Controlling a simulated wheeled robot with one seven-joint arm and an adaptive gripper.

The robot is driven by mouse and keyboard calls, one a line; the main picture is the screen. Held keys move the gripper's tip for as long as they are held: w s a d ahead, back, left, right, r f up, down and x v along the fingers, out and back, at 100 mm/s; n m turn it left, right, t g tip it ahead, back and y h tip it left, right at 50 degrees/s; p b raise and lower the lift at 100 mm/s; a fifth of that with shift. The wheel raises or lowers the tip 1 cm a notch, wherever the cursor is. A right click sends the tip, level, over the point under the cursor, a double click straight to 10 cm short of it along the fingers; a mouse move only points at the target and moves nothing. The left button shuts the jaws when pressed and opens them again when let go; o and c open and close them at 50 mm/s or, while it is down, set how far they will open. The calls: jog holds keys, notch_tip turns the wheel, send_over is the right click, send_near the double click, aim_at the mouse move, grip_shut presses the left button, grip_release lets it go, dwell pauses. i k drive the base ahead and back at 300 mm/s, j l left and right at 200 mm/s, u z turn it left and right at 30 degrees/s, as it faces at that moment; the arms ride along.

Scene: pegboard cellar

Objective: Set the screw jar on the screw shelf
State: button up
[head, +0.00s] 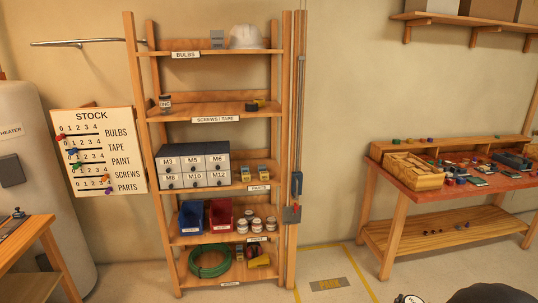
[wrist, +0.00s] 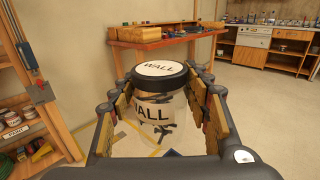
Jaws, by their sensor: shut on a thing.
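My gripper (wrist: 160,100) is shut on a clear jar (wrist: 155,112) with a black-rimmed white lid marked WALL and dark screw-like pieces inside. The jar looks upright between the fingers. In the head view, only a bit of a dark-rimmed white lid (head: 409,299) shows at the bottom edge, right of centre. The screw shelf (head: 210,109) is the second board from the top of the wooden rack, with a SCREWS/TAPE label on its front. A small jar (head: 165,104) stands at its left end and yellow-and-black items (head: 256,104) lie at its right. Its middle is bare.
The rack also holds bulbs items above, grey drawers (head: 194,165) below, then bins and paint tins. A stock board (head: 98,150) hangs at left. A red-topped workbench (head: 450,192) stands at right. Floor between rack and bench is open, with yellow markings (head: 330,284).

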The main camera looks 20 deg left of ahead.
aim_at(231, 111)
jog(key=i+j+u, duration=0.15)
jog(key=i+j, duration=0.5)
jog(key=j, duration=0.25)
jog(key=i+j+u, duration=0.15)
jog(key=i+j, duration=0.55)
jog(key=j, duration=0.15)
